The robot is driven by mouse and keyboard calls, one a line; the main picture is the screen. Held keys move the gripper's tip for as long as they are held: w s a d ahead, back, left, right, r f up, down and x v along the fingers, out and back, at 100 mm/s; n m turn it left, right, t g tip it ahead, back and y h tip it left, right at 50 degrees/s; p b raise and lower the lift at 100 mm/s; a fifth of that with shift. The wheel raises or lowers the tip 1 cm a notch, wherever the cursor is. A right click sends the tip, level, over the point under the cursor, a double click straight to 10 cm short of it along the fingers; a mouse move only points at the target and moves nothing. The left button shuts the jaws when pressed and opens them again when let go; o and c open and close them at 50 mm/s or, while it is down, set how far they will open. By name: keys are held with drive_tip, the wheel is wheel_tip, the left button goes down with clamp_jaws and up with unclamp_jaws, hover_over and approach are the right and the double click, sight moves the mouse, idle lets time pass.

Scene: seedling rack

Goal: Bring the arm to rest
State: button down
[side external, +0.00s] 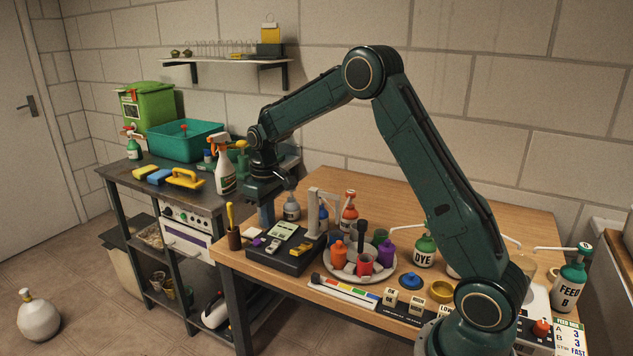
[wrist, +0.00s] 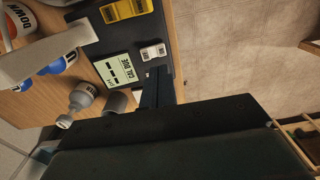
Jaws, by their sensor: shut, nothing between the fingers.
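My dark green arm reaches over the wooden table (side external: 400,205) toward the bench at the left. My gripper (side external: 267,222) points down near the table's left back edge, behind the black tray (side external: 283,262) with small devices. Its fingers are shut and empty. In the wrist view the dark fingers (wrist: 157,88) lie together beside the black tray's edge, close to a label card (wrist: 118,70) and a small white block (wrist: 153,51). I cannot tell the exact gap between fingertips and tray.
A spray bottle (side external: 224,172) stands on the left bench. A round tray (side external: 335,270) holds several cups. A dye bottle (side external: 424,252) stands beside my arm.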

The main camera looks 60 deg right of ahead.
idle(0.3)
drive_tip(key=s+a+r+t, duration=0.1)
drive_tip(key=s+a+r, duration=0.3)
drive_tip(key=s+r, duration=0.35)
drive_tip(key=s+a+r+t, duration=0.2)
drive_tip(key=s+a+r, duration=0.2)
drive_tip(key=s+r, duration=0.3)
drive_tip(key=s+a+r+t, duration=0.1)
drive_tip(key=s+a, duration=0.3)
drive_tip(key=s, duration=1.2)
drive_tip(key=shift+s+t, duration=0.35)
drive_tip(key=shift+t, duration=0.45)
